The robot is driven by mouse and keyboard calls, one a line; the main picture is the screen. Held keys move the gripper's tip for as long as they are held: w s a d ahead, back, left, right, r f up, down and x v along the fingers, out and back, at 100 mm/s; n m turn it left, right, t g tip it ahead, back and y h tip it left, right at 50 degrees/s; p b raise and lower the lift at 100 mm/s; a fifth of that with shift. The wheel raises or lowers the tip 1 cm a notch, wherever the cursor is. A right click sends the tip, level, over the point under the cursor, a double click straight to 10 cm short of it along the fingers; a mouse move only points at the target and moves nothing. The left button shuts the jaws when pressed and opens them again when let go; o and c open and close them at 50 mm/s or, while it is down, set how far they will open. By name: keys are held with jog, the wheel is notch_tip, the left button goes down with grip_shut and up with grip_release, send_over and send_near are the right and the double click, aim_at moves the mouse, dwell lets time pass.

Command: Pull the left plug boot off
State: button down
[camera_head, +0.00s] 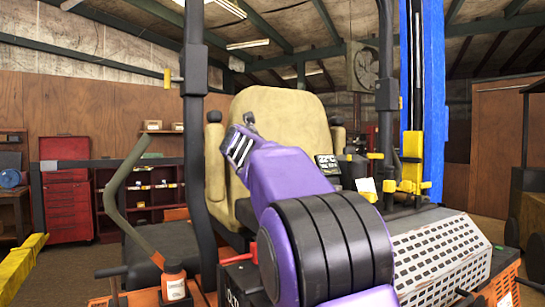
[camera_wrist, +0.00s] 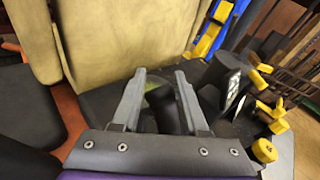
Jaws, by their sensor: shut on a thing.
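My gripper (camera_wrist: 160,78) is raised in front of the mower's tan seat, and its two grey fingers reach up in the wrist view. Between them is a small black piece (camera_wrist: 169,108), which looks like the plug boot; its outline blends into the dark parts behind. The jaws are shut on it. In the head view my gripper (camera_head: 249,120) shows small above my purple arm, and the held piece cannot be made out there. The engine's plug sockets do not show clearly in either view, and I cannot tell left from right boot.
The tan seat (camera_head: 280,115) stands close behind my gripper. Black roll-bar posts (camera_head: 194,130) rise on both sides.

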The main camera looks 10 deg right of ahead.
jog(key=shift+w+a+f, duration=0.45)
jog(key=shift+w+f, duration=0.2)
jog(key=shift+f, duration=0.1)
jog(key=shift+w+a+f+n+g, duration=0.1)
jog(key=shift+w+f+n+g, duration=0.05)
jog(key=shift+w+n+g, duration=0.3)
jog(key=shift+w+a+f+g, duration=0.15)
jog(key=shift+w+g, duration=0.15)
jog(key=shift+g, duration=0.15)
dwell(1.1)
jog(key=c, duration=0.5)
grip_release()
jog(key=shift+a, duration=0.15)
jog(key=shift+o, duration=0.2)
jog(key=shift+d, duration=0.25)
